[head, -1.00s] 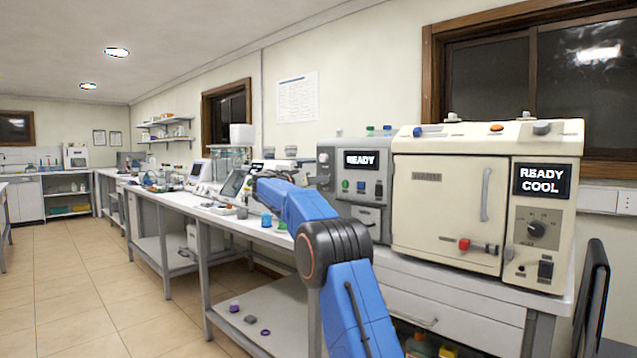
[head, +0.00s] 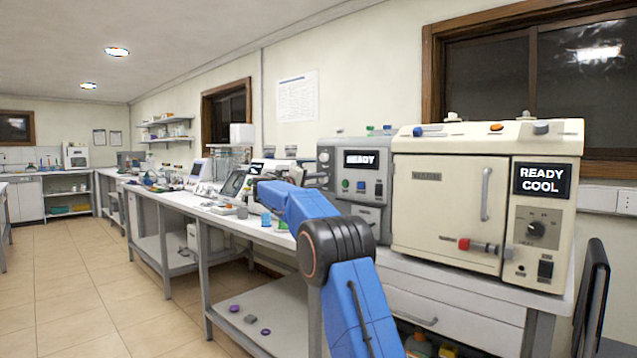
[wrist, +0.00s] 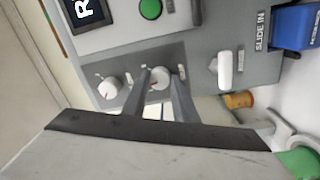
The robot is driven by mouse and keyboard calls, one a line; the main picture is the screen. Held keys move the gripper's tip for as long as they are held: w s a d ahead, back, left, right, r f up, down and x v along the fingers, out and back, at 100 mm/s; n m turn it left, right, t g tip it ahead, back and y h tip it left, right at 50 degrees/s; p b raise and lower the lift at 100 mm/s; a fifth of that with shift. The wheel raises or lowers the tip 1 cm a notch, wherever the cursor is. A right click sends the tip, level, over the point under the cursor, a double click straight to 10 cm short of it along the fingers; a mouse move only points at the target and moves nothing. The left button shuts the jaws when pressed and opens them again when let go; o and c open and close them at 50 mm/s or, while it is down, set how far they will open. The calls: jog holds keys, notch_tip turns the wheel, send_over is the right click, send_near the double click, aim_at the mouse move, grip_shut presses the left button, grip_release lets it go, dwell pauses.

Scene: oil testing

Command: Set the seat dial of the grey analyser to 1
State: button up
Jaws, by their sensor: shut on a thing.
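In the wrist view the grey analyser's panel (wrist: 190,45) fills the upper part of the picture. A round white dial (wrist: 159,82) sits between the two fingers of my gripper (wrist: 160,74), which is shut on it. The dial's pointer and its printed marks are too small or covered to read. A second white dial (wrist: 109,88) is to the left, clear of the fingers. In the head view my bent blue arm hides my gripper and the dial it holds.
The panel also has a green button (wrist: 150,8), a dark display (wrist: 88,10) and a white lever (wrist: 224,70) near a "SLIDE IN" label. In the head view a grey READY unit (head: 353,190) and a cream oven (head: 450,205) stand right of my arm.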

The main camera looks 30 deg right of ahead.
jog(key=n, duration=0.6)
jog(key=shift+f+n, duration=0.1)
jog(key=shift+n, duration=0.2)
dwell(0.4)
jog(key=o, duration=1)
jog(key=shift+o, duration=0.2)
jog(key=shift+a, duration=0.2)
jog(key=v, duration=1.7)
jog(key=shift+s, duration=0.25)
jog(key=shift+f, duration=0.1)
